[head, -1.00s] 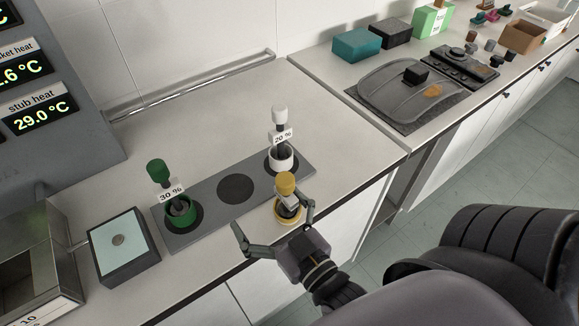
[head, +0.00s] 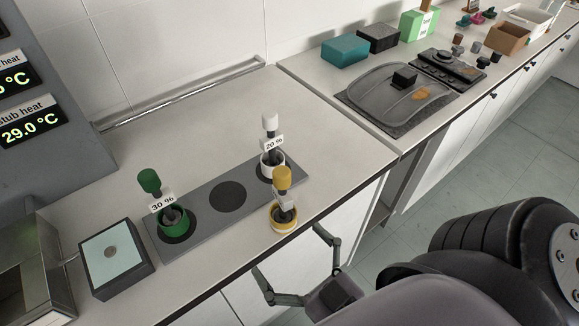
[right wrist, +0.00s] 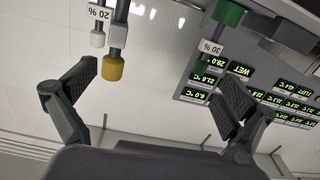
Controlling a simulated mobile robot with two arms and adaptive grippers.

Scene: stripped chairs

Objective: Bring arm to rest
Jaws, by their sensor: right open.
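My right gripper (head: 296,270) is open and empty, in front of the counter's front edge and apart from the yellow-topped tool (head: 283,180). That tool stands in a yellow cup (head: 284,219) on the counter, at the front edge of the grey plate (head: 205,205). A white-topped tool labelled 20 % (head: 270,124) and a green-topped tool labelled 30 % (head: 149,181) stand in their cups on the plate. In the right wrist view the open fingers (right wrist: 152,100) have nothing between them; the yellow top (right wrist: 113,68) and green top (right wrist: 229,13) show beyond. My left gripper is not in view.
A box with a pale top (head: 111,253) sits at the counter's left, beside a metal housing (head: 30,265). A second counter at the right holds a lidded dark unit (head: 398,90) and several boxes. The counter's back middle is clear.

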